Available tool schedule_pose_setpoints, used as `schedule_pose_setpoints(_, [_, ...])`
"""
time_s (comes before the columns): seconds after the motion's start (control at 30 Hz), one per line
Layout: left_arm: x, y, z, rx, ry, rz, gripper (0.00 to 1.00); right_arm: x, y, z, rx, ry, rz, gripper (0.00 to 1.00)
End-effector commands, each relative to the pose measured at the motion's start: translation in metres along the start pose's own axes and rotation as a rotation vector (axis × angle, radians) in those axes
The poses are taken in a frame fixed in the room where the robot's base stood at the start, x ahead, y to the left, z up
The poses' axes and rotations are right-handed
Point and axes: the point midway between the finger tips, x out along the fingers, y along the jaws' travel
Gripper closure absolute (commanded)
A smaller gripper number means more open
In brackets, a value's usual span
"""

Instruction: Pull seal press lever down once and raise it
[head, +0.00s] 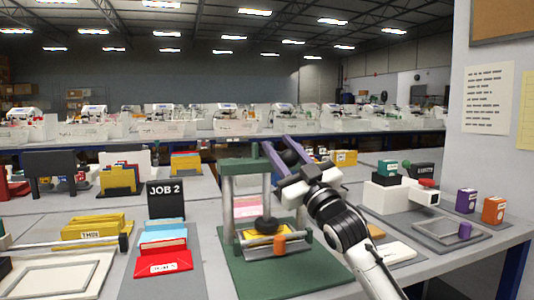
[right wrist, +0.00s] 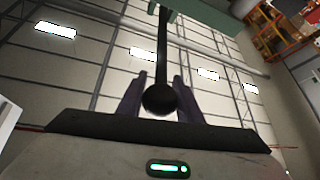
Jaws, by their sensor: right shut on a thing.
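The seal press stands on a green base (head: 275,270), with two grey posts and a green crossbar (head: 243,166). Its lever ends in a black ball knob (head: 291,157), up near crossbar height on the right side. My right gripper (head: 279,153) has its purple fingers on either side of the knob and is shut on it. In the right wrist view the knob (right wrist: 160,99) sits between the fingers, and the dark lever rod (right wrist: 162,45) runs from it to the green press top. A round black press head (head: 266,224) is low over a yellow piece (head: 258,245). My left gripper is not in view.
An orange cylinder (head: 279,243) stands at the front of the press. Right are a white device (head: 385,197) and purple and orange boxes (head: 493,210). A wall closes the far right.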

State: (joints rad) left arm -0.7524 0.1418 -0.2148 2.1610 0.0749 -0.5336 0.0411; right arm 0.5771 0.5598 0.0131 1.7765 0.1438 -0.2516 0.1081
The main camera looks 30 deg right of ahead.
Motion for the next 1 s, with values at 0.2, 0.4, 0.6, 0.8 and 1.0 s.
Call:
schedule_pose_setpoints(0.2, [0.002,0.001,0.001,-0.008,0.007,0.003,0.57,-0.014,-0.003,0.017,0.000,-0.009,0.001,1.00])
schedule_pose_setpoints(0.4, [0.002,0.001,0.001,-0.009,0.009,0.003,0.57,-0.018,-0.006,0.024,-0.001,-0.008,0.000,1.00])
schedule_pose_setpoints(0.6, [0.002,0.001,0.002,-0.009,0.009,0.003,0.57,-0.018,-0.007,0.025,0.000,-0.007,-0.001,1.00])
schedule_pose_setpoints(0.8, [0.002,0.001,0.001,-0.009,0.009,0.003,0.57,-0.018,-0.008,0.025,0.001,-0.007,-0.002,1.00])
schedule_pose_setpoints(1.0, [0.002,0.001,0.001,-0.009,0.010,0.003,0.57,-0.018,-0.007,0.025,0.001,-0.007,-0.001,0.50])
